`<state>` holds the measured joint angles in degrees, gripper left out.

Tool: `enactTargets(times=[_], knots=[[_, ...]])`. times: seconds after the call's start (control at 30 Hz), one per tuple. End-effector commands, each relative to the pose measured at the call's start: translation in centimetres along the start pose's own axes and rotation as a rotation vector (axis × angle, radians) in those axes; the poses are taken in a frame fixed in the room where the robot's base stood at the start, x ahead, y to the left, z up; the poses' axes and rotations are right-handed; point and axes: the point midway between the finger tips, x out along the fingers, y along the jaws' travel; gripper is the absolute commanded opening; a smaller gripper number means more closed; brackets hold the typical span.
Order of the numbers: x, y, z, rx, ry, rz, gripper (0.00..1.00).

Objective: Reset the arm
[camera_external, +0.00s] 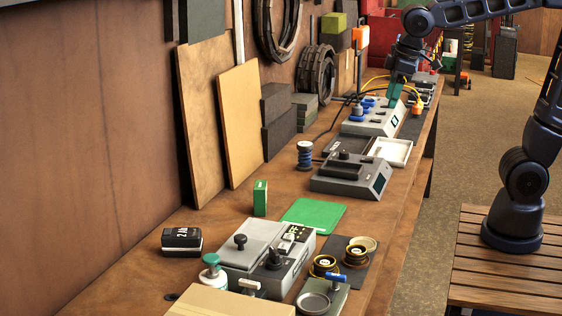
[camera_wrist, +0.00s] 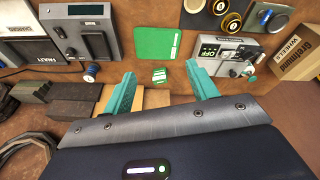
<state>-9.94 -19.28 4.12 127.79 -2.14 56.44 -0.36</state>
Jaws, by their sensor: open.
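My arm reaches in from the upper right in the external view, over the far end of the wooden workbench (camera_external: 385,215). My gripper (camera_external: 396,92) hangs there with its teal fingers pointing down near a grey device with blue knobs (camera_external: 375,117). In the wrist view my gripper (camera_wrist: 160,73) is open, its two teal fingers wide apart with nothing held between them. A small green box (camera_wrist: 160,76) shows beyond the gap on the bench; it stands upright in the external view (camera_external: 260,198). A flat green mat (camera_external: 313,214) lies beside it.
A grey device with black knobs (camera_external: 262,255) and a cardboard box (camera_external: 215,303) fill the bench's near end. A dark grey device (camera_external: 350,176), a blue spool (camera_external: 305,156) and a white tray (camera_external: 391,151) stand mid-bench. Boards (camera_external: 240,122) lean on the wall at left.

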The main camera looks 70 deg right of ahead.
Motion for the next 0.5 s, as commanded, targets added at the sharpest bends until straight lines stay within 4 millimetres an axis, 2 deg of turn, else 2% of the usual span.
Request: enactTargets(times=[0.03,0.2,0.5], knots=[[-0.5,0.7,1.5,0.023,0.013,0.004,0.58],[-1.2,2.6,6.1,0.092,0.046,0.013,0.58],[-1.3,4.5,13.9,0.207,0.103,0.025,0.58]])
